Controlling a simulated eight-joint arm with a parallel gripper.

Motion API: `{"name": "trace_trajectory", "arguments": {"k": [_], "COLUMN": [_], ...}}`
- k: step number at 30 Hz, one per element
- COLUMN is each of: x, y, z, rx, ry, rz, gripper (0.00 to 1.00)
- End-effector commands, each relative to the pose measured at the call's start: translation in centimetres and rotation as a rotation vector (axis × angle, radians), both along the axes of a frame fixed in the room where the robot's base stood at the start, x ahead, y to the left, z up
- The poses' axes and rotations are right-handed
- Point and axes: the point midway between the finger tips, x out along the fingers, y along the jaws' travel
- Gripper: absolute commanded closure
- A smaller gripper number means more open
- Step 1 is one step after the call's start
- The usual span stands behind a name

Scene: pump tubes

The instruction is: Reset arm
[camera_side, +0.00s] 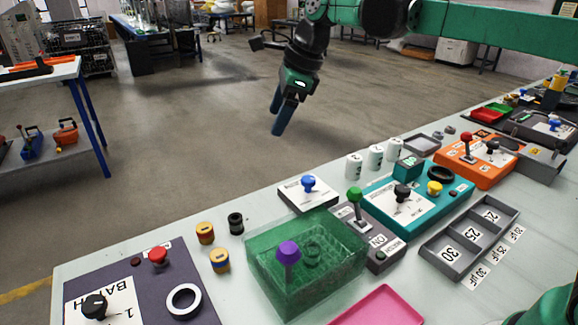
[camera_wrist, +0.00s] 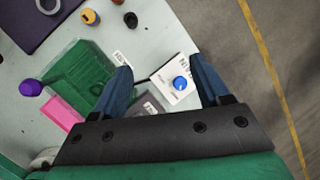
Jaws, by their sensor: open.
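My gripper (camera_side: 278,115) hangs in the air beyond the far edge of the bench in the side view, well above the things on it. Its two blue fingers are apart with nothing between them. In the wrist view the gripper (camera_wrist: 162,88) is open, and a white box with a blue knob (camera_wrist: 180,83) shows below, between the fingers. The same blue-knobbed box (camera_side: 308,189) stands near the bench's far edge in the side view.
The bench (camera_side: 225,290) holds a green transparent bin (camera_side: 300,275) with a purple knob, a teal box (camera_side: 425,215), an orange box (camera_side: 475,170), a grey divided tray (camera_side: 455,240), a pink tray (camera_side: 385,308) and a dark panel (camera_side: 185,268) with a red knob. Air around the gripper is clear.

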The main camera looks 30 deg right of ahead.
Motion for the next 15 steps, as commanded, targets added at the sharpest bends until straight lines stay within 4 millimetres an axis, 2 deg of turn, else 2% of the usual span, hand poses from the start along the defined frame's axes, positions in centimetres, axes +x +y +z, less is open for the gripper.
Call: {"name": "trace_trajectory", "arguments": {"k": [4, 7, 12, 15], "x": [-4.3, -7.3, -12.4, -14.7], "y": [-2.2, -3.6, -5.6, -6.4], "z": [0.2, -0.5, -3.0, -4.8], "rx": [-0.217, -0.391, -0.701, -0.861], "ry": [-0.167, -0.263, -0.377, -0.408], "rz": [0.405, 0.695, 1.181, 1.424], "gripper": [0.31, 0.31, 0.31, 0.31]}}
